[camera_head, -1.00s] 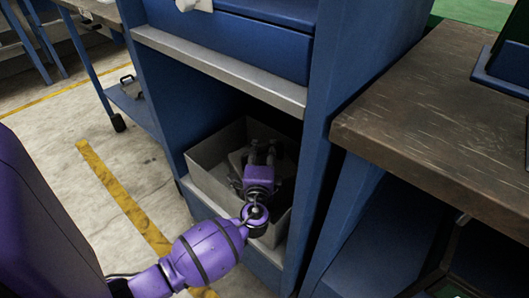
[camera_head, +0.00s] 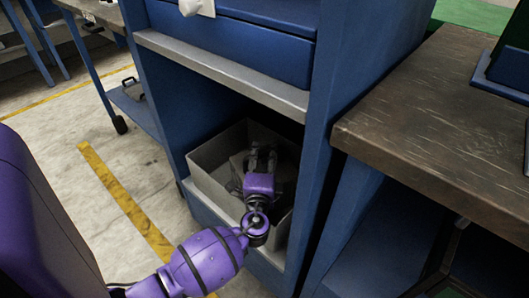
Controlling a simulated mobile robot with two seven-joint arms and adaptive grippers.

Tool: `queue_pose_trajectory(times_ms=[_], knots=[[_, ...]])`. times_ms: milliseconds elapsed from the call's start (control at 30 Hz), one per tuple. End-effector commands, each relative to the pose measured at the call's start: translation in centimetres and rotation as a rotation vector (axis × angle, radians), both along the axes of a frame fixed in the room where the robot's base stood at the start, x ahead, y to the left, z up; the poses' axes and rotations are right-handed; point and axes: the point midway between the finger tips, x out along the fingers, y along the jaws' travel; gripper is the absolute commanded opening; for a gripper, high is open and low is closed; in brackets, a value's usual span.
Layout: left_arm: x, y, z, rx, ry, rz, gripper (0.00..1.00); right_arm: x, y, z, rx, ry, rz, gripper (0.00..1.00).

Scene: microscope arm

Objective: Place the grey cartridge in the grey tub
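The grey tub (camera_head: 212,160) sits on the lower shelf of a blue cabinet, open at the top. My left gripper (camera_head: 263,155) reaches in through the cabinet opening, with its fingers inside the tub. The fingers are dark and lie in shadow, so whether they are open or shut is hard to make out. A greyish shape (camera_head: 238,161) beside the fingers may be the grey cartridge, but I cannot tell whether it is held or resting. My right gripper is not in view.
The blue cabinet (camera_head: 325,130) frames the tub, with a metal-edged shelf (camera_head: 220,76) above the opening. A worn wooden bench (camera_head: 440,120) stands to the right. The floor (camera_head: 130,165) at left is clear, with yellow lines.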

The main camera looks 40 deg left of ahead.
Motion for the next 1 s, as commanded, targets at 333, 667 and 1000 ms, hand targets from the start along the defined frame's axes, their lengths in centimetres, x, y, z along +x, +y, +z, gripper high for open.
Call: queue_pose_trajectory(times_ms=[333, 667, 1000], knots=[[-6.4, -4.0, 0.0, -0.003, 0.001, 0.000, 0.37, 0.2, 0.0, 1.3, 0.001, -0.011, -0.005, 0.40], [-8.7, -5.4, 0.0, 0.000, 0.000, 0.000, 0.37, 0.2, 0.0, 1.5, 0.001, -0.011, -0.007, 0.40], [-8.6, -5.4, 0.0, 0.001, -0.001, 0.000, 0.37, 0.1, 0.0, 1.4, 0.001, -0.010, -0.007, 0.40]])
